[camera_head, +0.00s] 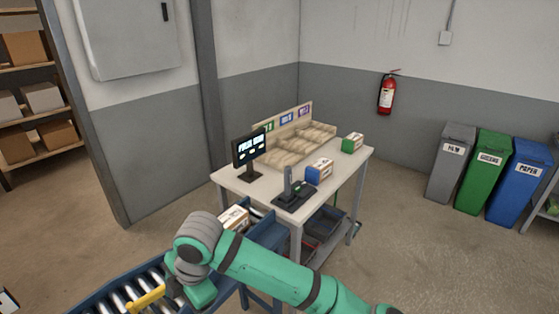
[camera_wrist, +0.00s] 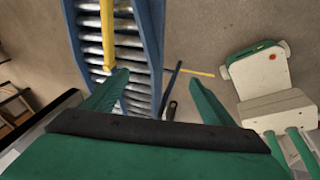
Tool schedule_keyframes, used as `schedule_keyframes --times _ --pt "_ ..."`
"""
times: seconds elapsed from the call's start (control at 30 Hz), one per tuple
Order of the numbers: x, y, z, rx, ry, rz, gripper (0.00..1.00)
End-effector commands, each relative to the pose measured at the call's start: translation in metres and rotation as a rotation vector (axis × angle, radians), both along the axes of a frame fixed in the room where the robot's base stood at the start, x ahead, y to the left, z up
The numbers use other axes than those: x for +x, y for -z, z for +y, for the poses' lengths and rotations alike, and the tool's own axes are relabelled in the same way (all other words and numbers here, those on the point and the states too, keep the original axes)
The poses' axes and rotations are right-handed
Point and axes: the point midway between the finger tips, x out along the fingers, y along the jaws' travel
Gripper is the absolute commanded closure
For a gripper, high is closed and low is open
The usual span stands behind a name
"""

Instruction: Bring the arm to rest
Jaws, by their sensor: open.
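My arm, green with grey joint bands, reaches across the lower middle of the head view and bends down over the roller conveyor (camera_head: 118,299). In the wrist view my gripper (camera_wrist: 158,78) shows two green fingers spread wide with nothing between them. Beyond the fingers lie the conveyor's rollers (camera_wrist: 128,58) and the floor; the fingers appear apart from both. In the head view the fingers are not clearly visible behind the wrist.
A yellow bar (camera_head: 147,298) crosses the conveyor close to my wrist. A labelled carton (camera_head: 234,217) sits at the conveyor's far end. Behind stands a table (camera_head: 238,184) with a monitor (camera_head: 251,147), a blue box (camera_head: 319,172) and a green box (camera_head: 352,143).

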Motion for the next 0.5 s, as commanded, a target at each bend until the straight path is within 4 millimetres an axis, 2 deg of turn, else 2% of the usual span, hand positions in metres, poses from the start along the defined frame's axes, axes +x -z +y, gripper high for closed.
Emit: schedule_keyframes --times 0.17,0.3,0.5 --pt "-0.006 -0.005 0.05 0.215 0.067 0.019 0.22" --pt "-0.01 -0.017 0.091 0.413 0.143 0.045 0.22" --pt "-0.009 -0.039 0.13 0.678 0.279 0.098 0.22"
